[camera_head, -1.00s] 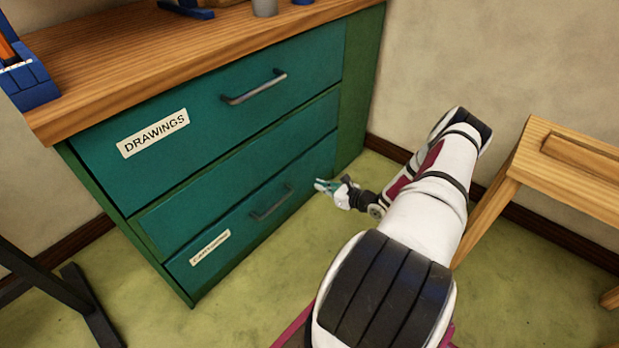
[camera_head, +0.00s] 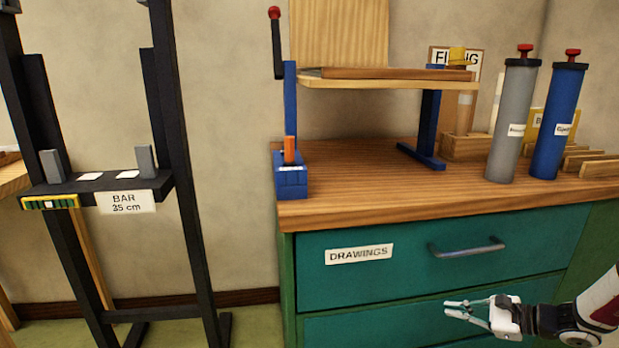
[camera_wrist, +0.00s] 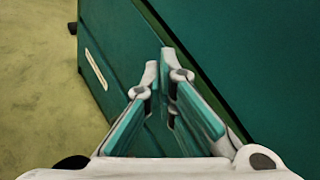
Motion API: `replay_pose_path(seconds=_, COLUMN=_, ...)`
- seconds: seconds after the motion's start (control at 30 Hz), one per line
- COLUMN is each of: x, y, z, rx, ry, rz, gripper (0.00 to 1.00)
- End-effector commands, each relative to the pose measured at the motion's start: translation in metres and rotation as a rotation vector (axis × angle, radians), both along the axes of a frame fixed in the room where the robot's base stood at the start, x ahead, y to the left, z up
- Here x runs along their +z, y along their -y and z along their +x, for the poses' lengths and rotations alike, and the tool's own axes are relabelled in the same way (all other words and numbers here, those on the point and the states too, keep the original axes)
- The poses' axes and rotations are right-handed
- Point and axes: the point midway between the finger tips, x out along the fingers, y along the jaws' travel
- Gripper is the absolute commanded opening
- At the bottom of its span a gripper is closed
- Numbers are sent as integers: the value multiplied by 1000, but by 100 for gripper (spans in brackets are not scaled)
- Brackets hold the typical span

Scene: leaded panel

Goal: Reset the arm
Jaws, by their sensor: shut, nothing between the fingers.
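My gripper (camera_head: 447,308) is at the lower right of the head view, in front of the green drawer cabinet. Its fingers point left and hold nothing. In the wrist view my gripper (camera_wrist: 158,68) shows its two teal-padded fingers brought together at the tips, with green drawer fronts behind them. My arm comes in from the right edge of the head view. The DRAWINGS drawer (camera_head: 400,275) is closed, just above my gripper.
A black stand (camera_head: 185,180) with a BAR label is at left. The wooden cabinet top (camera_head: 370,185) holds a blue box (camera_head: 290,182), a grey cylinder (camera_head: 512,125) and a blue cylinder (camera_head: 556,125). Green floor (camera_wrist: 40,100) shows at left in the wrist view.

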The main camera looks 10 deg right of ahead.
Motion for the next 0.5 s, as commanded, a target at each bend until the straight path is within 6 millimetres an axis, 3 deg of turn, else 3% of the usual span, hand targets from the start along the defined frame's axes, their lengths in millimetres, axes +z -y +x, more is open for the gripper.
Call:
replay_pose_path(seconds=0.03, x=23, y=-20, z=1, rx=80, ry=8, rz=-49, gripper=0)
replay_pose_path(seconds=0.27, x=99, y=-103, z=-23, rx=414, ry=32, rz=-233, gripper=0)
replay_pose_path(seconds=0.5, x=162, y=-178, z=-74, rx=735, ry=51, rz=-431, gripper=0)
